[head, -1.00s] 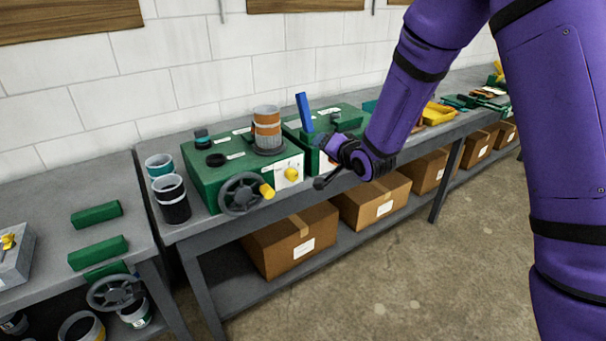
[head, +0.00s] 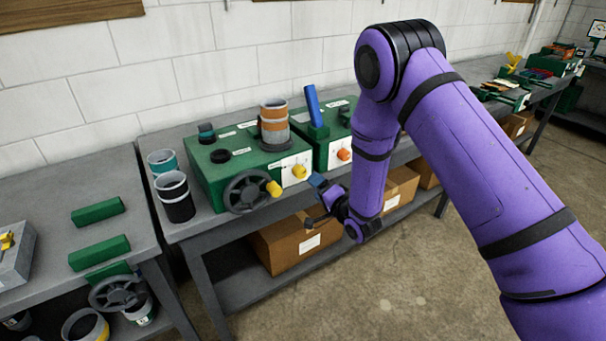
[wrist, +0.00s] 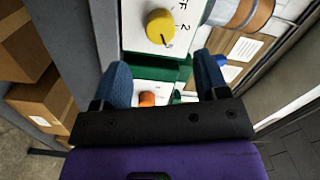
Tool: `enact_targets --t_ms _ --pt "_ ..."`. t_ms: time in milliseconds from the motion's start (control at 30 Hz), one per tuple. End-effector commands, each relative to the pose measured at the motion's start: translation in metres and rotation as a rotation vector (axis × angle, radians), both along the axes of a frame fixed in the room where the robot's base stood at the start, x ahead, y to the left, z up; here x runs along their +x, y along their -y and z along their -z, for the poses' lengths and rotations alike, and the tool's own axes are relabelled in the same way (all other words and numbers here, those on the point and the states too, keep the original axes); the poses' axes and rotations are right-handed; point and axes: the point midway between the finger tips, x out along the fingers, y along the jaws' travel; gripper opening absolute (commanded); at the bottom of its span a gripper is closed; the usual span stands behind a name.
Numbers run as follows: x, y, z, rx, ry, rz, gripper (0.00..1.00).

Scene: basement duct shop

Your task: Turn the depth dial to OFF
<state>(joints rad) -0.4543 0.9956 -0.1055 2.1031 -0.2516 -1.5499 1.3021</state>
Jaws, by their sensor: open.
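A yellow dial (head: 299,171) sits on the white plate on the front of the left green machine (head: 228,180). An orange dial (head: 344,154) sits on the right green machine (head: 338,130). I cannot read which is labelled depth. In the wrist view the yellow dial (wrist: 160,27) is ahead of my fingers, with a "2" and a partly cut-off "F" beside it and a dark pointer mark near its edge. The orange dial (wrist: 147,99) shows between the fingers. My gripper (head: 313,201) is open and empty, in front of the bench, apart from both dials.
A handwheel (head: 246,191) with a yellow knob is left of the yellow dial. An orange-banded cylinder (head: 274,122) stands on the left machine, and a blue lever (head: 313,106) rises from the right one.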

Motion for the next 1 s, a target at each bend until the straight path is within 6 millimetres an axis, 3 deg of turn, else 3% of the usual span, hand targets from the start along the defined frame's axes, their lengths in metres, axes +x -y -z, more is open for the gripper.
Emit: enact_targets --t_ms 433,900,1000 --pt "0.057 -0.043 0.000 -0.002 0.001 0.000 0.67" --pt "0.068 -0.051 0.000 -0.002 0.001 0.001 0.67" --pt "0.068 -0.051 0.000 -0.002 0.001 0.001 0.47"
